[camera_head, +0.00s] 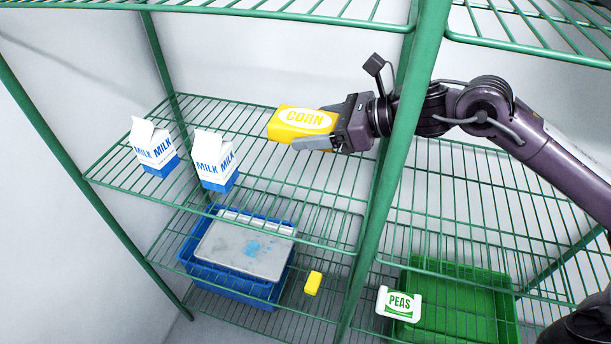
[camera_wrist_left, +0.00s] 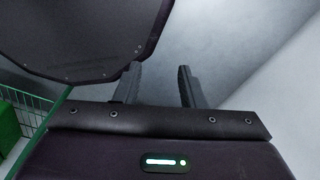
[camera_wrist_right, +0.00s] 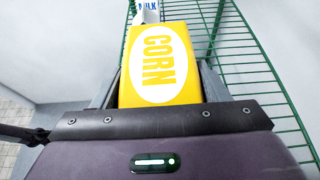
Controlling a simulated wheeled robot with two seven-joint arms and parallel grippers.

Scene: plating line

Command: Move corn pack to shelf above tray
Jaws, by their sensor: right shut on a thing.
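The yellow corn pack (camera_head: 300,122) is held by my right gripper (camera_head: 325,125), which is shut on it. In the head view it is above the middle green wire shelf (camera_head: 270,190), right of the milk cartons. The right wrist view also shows the corn pack (camera_wrist_right: 158,65) between the fingers, label facing the camera. Whether it touches the shelf is hard to tell. A blue tray (camera_head: 190,250) with a grey lid sits on the lower level, below that shelf. My left gripper (camera_wrist_left: 160,88) shows open and empty in the left wrist view.
Two milk cartons (camera_head: 216,160) stand on the left of the middle shelf. A small yellow item (camera_head: 313,283), a peas pack (camera_head: 398,304) and a green crate (camera_head: 470,335) are lower down.

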